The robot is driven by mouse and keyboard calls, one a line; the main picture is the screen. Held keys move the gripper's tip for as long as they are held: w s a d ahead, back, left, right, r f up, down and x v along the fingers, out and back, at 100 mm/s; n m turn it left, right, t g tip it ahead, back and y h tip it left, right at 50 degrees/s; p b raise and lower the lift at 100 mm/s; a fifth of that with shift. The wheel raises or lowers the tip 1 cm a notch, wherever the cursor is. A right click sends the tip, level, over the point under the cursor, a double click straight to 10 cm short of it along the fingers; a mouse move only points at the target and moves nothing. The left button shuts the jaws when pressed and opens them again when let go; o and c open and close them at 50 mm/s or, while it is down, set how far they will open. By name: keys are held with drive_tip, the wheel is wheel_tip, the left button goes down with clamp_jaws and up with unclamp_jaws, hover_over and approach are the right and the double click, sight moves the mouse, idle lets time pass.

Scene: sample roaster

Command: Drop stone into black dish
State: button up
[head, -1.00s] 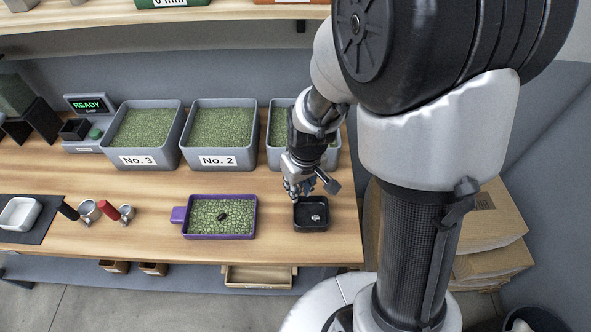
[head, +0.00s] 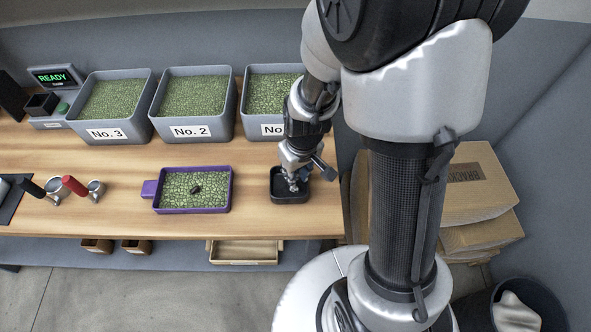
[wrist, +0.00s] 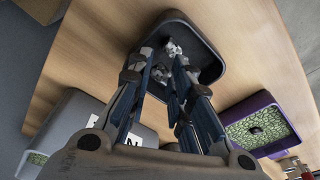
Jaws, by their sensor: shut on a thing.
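The black dish (head: 276,199) stands near the table's right end; in the wrist view (wrist: 207,50) it lies beyond my fingertips. My gripper (head: 294,186) points down over the dish, its tips at or just inside the rim. In the wrist view my gripper (wrist: 168,66) is shut on a small stone, mostly hidden between the fingertips. A pale grey lump (wrist: 173,47) shows in the dish just past the tips. A dark stone-like piece (head: 195,189) lies on green beans in the purple tray (head: 193,211), left of the dish.
Grey bins of green beans stand along the back, marked No. 3 (head: 107,133) and No. 2 (head: 191,131), with a third (head: 268,129) behind my gripper. Handled metal cups (head: 96,188) lie at left. Bare wood lies around the dish.

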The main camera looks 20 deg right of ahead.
sight(300, 192)
drive_tip(key=o, duration=0.8)
drive_tip(key=r, duration=0.4)
drive_tip(key=s+r, duration=0.1)
drive_tip(key=r, duration=0.6)
drive_tip(key=shift+s+d+r, duration=0.2)
drive_tip(key=shift+s+r, duration=0.2)
drive_tip(key=s+r+t, duration=0.1)
drive_tip(key=s+r, duration=0.2)
drive_tip(key=s, duration=0.1)
drive_tip(key=s+r+m+t, duration=0.1)
drive_tip(key=s+r, duration=0.3)
drive_tip(key=s+r+m, duration=0.1)
drive_tip(key=s+r, duration=0.3)
drive_tip(key=s, duration=0.1)
drive_tip(key=shift+a+r+t, duration=0.2)
drive_tip(key=shift+t, duration=0.2)
